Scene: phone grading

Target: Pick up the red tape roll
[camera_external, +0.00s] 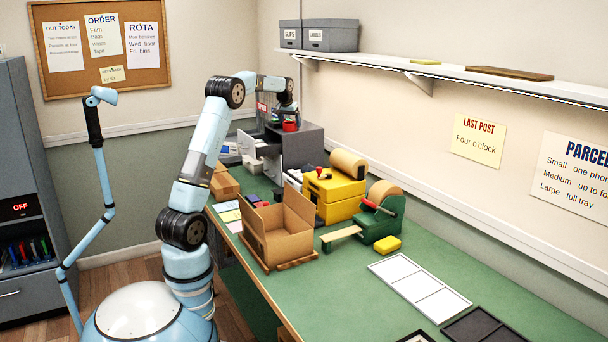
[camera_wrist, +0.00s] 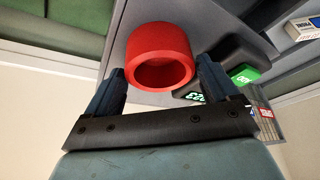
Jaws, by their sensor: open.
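The red tape roll (camera_wrist: 158,52) is a thick red ring in the wrist view, just beyond my fingertips and roughly between their lines. In the external view the red roll (camera_external: 290,126) shows small on top of a grey cabinet-like unit (camera_external: 304,148) at the far end of the bench. My gripper (camera_wrist: 162,84) is open, with one dark finger to each side of the roll's near end. I see no clear contact. In the external view my gripper (camera_external: 286,108) is over the unit, right above the roll, and its fingers are too small to make out.
A dark device with a lit green display (camera_wrist: 243,74) stands close to the roll's right. On the green bench (camera_external: 340,290) are an open cardboard box (camera_external: 278,232), a yellow machine (camera_external: 334,196) and a green tape dispenser (camera_external: 384,222). A wall shelf (camera_external: 420,72) runs along the right.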

